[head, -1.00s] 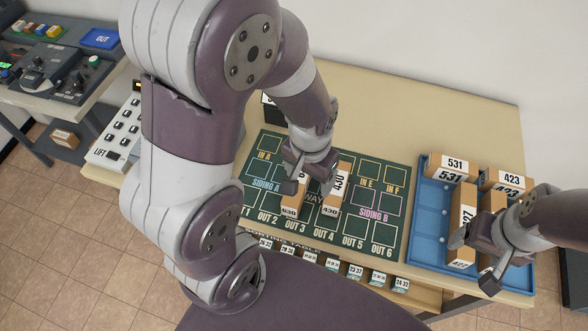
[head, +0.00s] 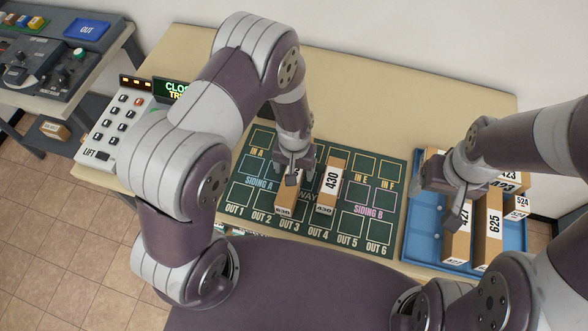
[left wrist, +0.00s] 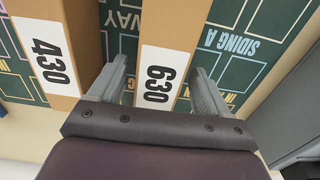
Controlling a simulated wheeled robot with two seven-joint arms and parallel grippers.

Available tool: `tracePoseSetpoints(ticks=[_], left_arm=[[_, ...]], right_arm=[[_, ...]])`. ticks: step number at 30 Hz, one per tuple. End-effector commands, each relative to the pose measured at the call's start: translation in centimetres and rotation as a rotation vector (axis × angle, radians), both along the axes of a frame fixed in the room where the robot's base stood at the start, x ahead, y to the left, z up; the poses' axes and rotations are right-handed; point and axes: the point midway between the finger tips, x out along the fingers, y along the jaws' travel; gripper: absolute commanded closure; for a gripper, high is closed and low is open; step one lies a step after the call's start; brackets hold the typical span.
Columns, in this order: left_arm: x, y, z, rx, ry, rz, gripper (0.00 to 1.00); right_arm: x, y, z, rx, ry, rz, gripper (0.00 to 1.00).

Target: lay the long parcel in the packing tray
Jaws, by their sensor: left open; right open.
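The long brown parcel 630 (head: 285,203) lies on the green sorting mat (head: 345,232). My left gripper (head: 296,168) is down at its far part; in the left wrist view its open fingers (left wrist: 160,90) stand either side of parcel 630 (left wrist: 170,45). I cannot tell whether they touch it. A similar parcel 430 (head: 330,180) lies just right of it on the mat. The blue packing tray (head: 422,238) is at the right. My right gripper (head: 440,205) is open above the tray's left part and hides some of it.
In the tray, parcels 427 (head: 458,240) and 625 (head: 488,232) lie side by side, with 423 (head: 511,175) behind and a small 524 (head: 518,207) at right. The tray's left strip shows bare. A lift button panel (head: 115,120) stands left of the mat.

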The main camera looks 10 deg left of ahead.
Motion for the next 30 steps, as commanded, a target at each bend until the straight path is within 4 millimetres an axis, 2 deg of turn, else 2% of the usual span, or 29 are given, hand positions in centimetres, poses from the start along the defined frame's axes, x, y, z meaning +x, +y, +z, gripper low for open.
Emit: tracePoseSetpoints(ticks=[4,11,18,26,30], left_arm=[[0.0,0.0,-1.8,-0.002,0.001,0.0,0.22],[0.0,-0.1,-2.1,-0.002,-0.001,-0.001,0.22],[0.1,-0.1,-2.1,-0.002,-0.002,-0.001,1.0],[0.1,-0.1,-1.9,-0.002,-0.003,-0.001,1.0],[0.2,-0.1,-0.6,-0.002,-0.006,-0.001,1.0]], right_arm=[[0.0,0.0,0.5,0.0,0.0,0.0,0.22],[0.0,0.0,0.4,0.0,0.0,0.0,0.22],[0.0,0.0,0.4,0.0,0.0,0.0,0.22],[0.0,0.0,0.4,0.0,0.0,0.0,0.22],[0.0,0.0,-0.1,0.0,0.0,0.0,0.22]])
